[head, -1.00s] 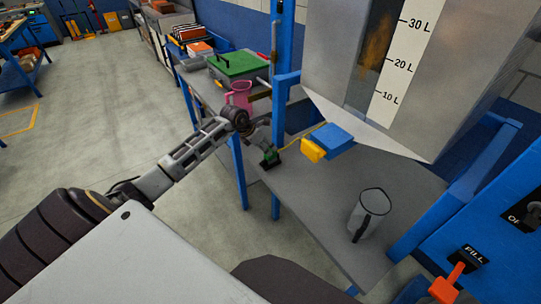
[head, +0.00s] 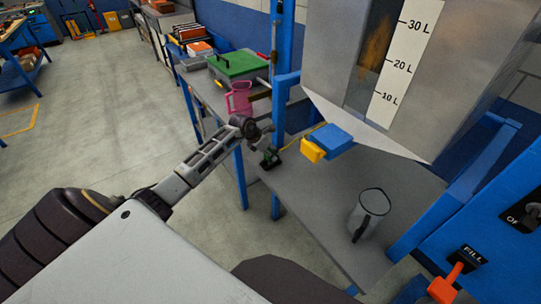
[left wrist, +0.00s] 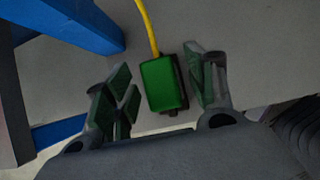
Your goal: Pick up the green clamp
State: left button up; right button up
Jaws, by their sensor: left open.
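The green clamp (left wrist: 163,85) shows in the left wrist view as a small green block with a dark edge and a yellow cord at its far end. It sits over the grey tabletop, between the two spread fingers of my left gripper (left wrist: 160,92). A gap shows between the clamp and the left finger; the right finger is very close to it, and I cannot tell if they touch. In the head view my left gripper (head: 269,157) is at the far left edge of the grey table, mostly hiding the clamp. My right gripper is not in view.
A blue block with a yellow end (head: 328,142) lies right of my gripper. A grey jug (head: 370,213) stands on the grey table (head: 315,205). A blue post (head: 281,60) rises just behind my gripper.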

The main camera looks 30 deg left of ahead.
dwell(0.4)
pick_arm(q)
jog(key=c, duration=1.2)
jog(key=shift+r, duration=0.1)
jog(key=shift+r, duration=4.9)
